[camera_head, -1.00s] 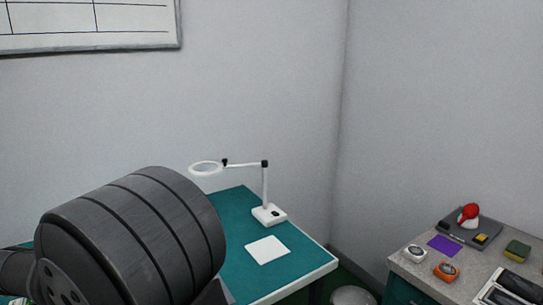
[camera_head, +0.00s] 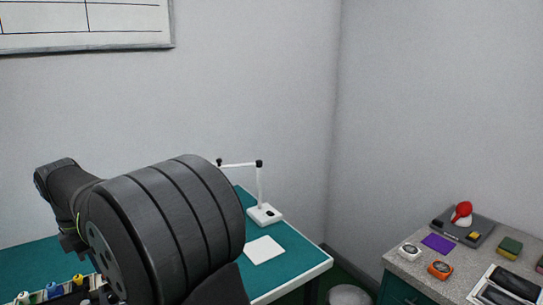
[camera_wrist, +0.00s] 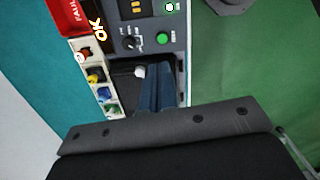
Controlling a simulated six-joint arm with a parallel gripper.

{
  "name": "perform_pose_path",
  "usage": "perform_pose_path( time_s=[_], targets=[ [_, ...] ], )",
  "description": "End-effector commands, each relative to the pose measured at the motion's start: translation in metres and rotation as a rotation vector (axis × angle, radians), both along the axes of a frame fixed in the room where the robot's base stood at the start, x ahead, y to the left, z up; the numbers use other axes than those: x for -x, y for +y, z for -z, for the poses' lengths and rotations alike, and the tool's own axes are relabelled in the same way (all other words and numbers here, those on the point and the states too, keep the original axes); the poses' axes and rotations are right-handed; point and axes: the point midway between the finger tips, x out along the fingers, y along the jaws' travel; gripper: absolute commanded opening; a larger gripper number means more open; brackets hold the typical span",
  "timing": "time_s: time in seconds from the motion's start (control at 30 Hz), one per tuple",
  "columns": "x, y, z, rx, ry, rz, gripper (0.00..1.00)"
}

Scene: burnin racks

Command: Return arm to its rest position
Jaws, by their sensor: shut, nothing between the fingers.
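In the wrist view, my gripper (camera_wrist: 158,72) shows as two narrow bluish fingers side by side, shut and empty. Its dark body fills the bottom of that view. The fingers appear in front of a grey panel unit (camera_wrist: 158,12) with a black knob and lit green buttons. I cannot tell how far apart they are. In the head view, my dark arm covers the lower left and hides part of the table; the gripper itself is hidden there.
A pale rack (camera_wrist: 106,96) holds several coloured pieces beside a red FAIL bin (camera_wrist: 66,14). The teal table (camera_head: 295,272) carries a magnifier lamp (camera_head: 265,213) and a white pad (camera_head: 264,250). A grey side table (camera_head: 455,280) stands right, a bin (camera_head: 350,295) between.

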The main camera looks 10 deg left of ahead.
Motion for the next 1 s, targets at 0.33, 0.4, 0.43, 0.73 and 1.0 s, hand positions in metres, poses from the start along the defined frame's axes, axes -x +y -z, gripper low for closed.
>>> perform_pose_path(
  time_s=[0.33, 0.4, 0.43, 0.73, 1.0],
  targets=[
    [0.001, 0.003, 0.030, -0.049, 0.084, 0.138, 0.00],
    [0.001, 0.003, 0.044, -0.049, 0.083, 0.137, 0.00],
    [0.000, 0.003, 0.050, -0.049, 0.082, 0.137, 0.00],
    [0.000, 0.005, 0.061, -0.058, 0.078, 0.135, 0.00],
    [0.000, 0.004, 0.007, -0.055, 0.078, 0.135, 0.00]
  ],
)
